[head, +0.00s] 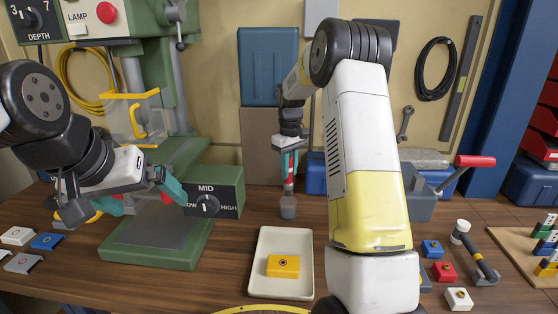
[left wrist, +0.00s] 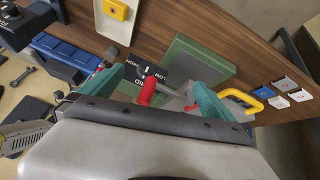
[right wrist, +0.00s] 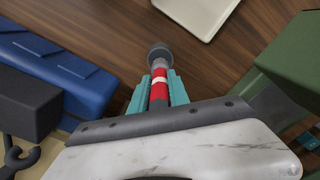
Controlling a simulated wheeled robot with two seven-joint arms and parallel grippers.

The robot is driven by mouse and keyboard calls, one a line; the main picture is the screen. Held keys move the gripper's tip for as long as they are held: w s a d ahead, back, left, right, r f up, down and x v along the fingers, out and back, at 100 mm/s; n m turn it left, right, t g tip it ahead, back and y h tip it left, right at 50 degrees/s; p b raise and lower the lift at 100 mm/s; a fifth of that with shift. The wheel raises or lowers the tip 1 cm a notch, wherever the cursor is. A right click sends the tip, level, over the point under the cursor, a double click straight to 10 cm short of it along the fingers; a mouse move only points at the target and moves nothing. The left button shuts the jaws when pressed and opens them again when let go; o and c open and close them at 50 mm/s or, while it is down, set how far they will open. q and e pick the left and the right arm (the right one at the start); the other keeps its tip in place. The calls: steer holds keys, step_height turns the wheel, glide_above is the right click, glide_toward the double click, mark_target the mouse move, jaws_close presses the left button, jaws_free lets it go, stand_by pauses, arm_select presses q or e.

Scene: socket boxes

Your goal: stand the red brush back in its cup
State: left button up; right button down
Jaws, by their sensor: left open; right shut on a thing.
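The red brush (head: 289,170), with a white band, is upright in my right gripper (head: 289,160), which is shut on its handle. In the right wrist view the brush (right wrist: 159,90) runs between the two teal fingers (right wrist: 159,95). Its lower end meets a small grey cup (head: 288,207), which stands on the table and also shows in the right wrist view (right wrist: 160,53). How deep the brush sits in the cup is hidden. My left gripper (head: 142,197) is open and empty, in front of the green drill press.
A cream tray (head: 262,286) with a yellow block (head: 283,266) lies in front of the cup. The drill press speed box (head: 215,191) stands left of it. A blue bin (head: 316,174) and a vise (head: 418,200) are behind right.

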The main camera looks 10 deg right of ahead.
mark_target(289, 183)
steer(key=shift+f, duration=3.55)
steer(key=c, duration=1.2)
jaws_free()
steer(key=shift+o, duration=0.2)
